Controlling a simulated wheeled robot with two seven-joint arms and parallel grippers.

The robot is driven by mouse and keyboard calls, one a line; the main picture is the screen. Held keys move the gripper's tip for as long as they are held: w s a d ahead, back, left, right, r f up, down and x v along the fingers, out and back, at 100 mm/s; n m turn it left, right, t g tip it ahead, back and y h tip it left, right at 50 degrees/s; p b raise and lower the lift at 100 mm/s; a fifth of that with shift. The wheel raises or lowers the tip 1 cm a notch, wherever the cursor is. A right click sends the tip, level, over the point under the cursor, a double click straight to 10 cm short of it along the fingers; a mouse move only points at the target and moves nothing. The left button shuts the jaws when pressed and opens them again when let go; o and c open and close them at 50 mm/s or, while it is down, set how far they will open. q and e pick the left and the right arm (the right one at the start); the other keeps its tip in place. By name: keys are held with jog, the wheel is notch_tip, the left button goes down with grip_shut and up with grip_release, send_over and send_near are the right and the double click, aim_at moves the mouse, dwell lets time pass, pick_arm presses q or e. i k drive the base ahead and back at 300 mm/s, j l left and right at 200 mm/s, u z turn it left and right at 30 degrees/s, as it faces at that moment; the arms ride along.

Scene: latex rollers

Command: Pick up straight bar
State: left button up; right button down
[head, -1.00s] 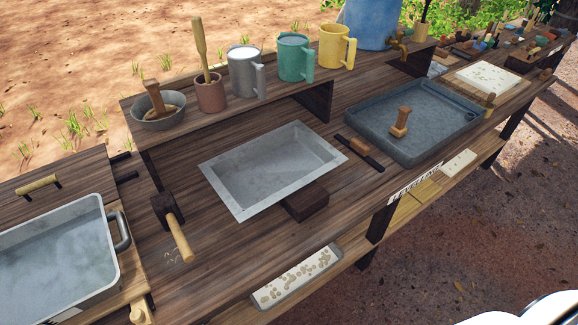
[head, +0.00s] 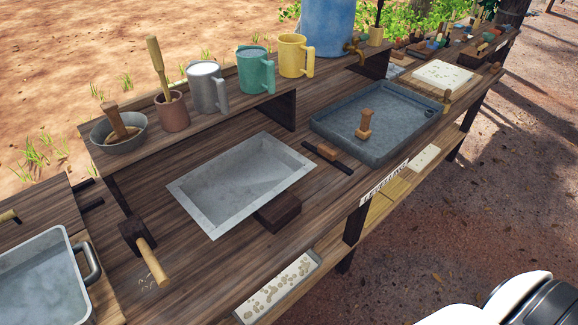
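A dark straight bar with a short brown wooden grip (head: 327,157) lies flat on the wooden bench in the head view. It sits between the grey metal basin (head: 190,209) set in the bench and the blue-grey tray (head: 318,124). It looks like the straight bar, and nothing covers it. Neither of my grippers is in view.
A wooden stamp (head: 364,124) stands in the tray. A mallet (head: 144,251) lies at the bench's left. Mugs, including a yellow one (head: 294,56), line the raised shelf behind. A dark block (head: 278,212) sits by the basin. My white body part shows at lower right.

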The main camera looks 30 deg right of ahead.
aim_at(324, 153)
jog(key=l+z, duration=0.1)
jog(key=z, duration=1.45)
